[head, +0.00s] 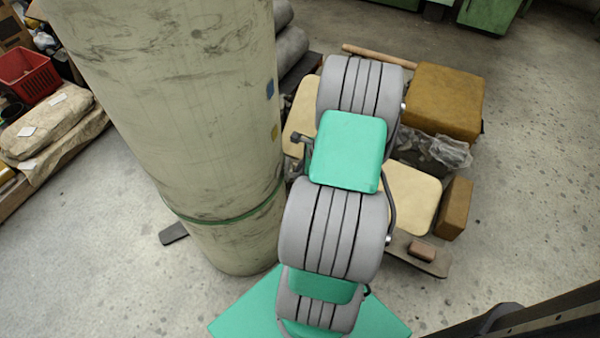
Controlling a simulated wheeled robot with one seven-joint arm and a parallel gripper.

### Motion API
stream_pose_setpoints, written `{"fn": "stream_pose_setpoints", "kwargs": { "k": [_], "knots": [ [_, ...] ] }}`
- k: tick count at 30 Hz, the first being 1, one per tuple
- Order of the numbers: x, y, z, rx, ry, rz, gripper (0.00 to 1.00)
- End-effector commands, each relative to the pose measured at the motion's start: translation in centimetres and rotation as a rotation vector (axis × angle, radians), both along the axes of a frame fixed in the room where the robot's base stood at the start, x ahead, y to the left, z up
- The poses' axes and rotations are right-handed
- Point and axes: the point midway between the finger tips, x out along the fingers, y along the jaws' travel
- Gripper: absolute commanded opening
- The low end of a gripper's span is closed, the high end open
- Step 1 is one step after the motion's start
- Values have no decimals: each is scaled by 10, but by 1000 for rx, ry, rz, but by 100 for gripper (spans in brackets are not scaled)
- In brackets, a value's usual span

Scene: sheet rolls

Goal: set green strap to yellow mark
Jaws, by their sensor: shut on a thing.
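The large pale sheet roll (190,110) stands upright at left centre, its top cut off by the frame. The green strap (215,222) goes round its lower part, close to level around it. The yellow mark (275,132) is a small patch near the roll's right edge, clearly above the strap. A blue mark (270,90) sits above the yellow one. My grey and teal arm stands right of the roll and covers the view beside the strap's right end. My gripper does not show; its fingers and any contact with the strap are hidden behind the arm.
Behind my arm lies a low load with a brown block (445,100), pale boards (412,198) and clear plastic wrap (435,150). A red crate (28,75) and a wrapped bundle (45,122) are at far left. Grey rolls (288,45) lie behind. Floor is free at right.

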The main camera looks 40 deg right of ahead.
Motion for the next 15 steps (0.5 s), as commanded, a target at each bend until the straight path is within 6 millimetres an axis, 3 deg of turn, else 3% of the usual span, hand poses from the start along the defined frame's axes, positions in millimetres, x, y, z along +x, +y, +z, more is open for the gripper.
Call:
{"fn": "stream_pose_setpoints", "kwargs": {
  "k": [1, 15],
  "knots": [
    [0, 0, 25, 0, 0, 0, 0],
    [0, 0, 169, -1, -1, 0, 0]
  ]
}}
